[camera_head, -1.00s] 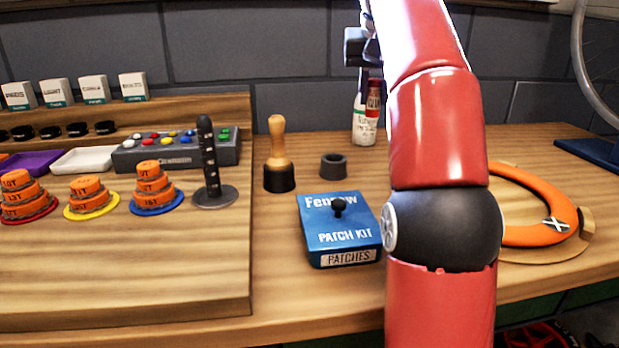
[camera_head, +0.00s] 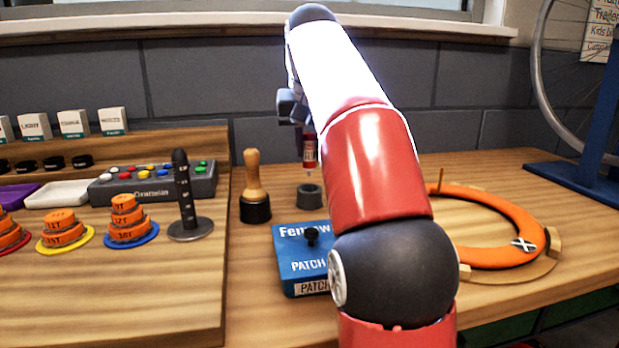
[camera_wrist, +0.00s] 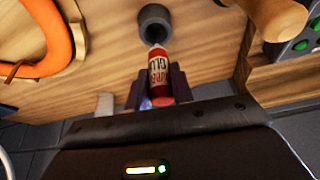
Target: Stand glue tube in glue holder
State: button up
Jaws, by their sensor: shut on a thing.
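The red glue tube (camera_head: 309,152) is held in my gripper (camera_head: 302,122) with its nozzle pointing down. The wrist view also shows the tube (camera_wrist: 159,72), lettered GLUE, between the dark fingers of my gripper (camera_wrist: 158,88). The glue holder (camera_head: 309,199) is a short dark grey round cup standing on the bench. The nozzle appears just above the holder's opening, apart from it, in the head view. In the wrist view the nozzle tip meets the near edge of the holder (camera_wrist: 155,20) in line of sight. My arm hides part of the gripper.
A blue patch kit box (camera_head: 300,268) stands in front of the holder. A wooden-handled tool (camera_head: 254,190) stands to its left. An orange ring (camera_head: 535,240) lies on the right. Stacked orange pieces (camera_head: 125,220) and a dark post (camera_head: 182,180) are on the left board.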

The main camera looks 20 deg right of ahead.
aim_at(310, 167)
jog(key=shift+f+b, duration=0.7)
jog(key=shift+f, duration=2.15)
jog(key=shift+f, duration=0.1)
jog(key=shift+f, duration=0.15)
jog(key=o, duration=1)
jog(key=shift+c, duration=0.2)
jog(key=shift+f+b, duration=0.1)
jog(key=shift+b, duration=0.5)
jog(key=p+v, duration=0.2)
jog(key=v, duration=0.6)
jog(key=shift+a+p, duration=0.25)
jog(key=shift+p, duration=0.15)
jog(key=shift+s, duration=0.15)
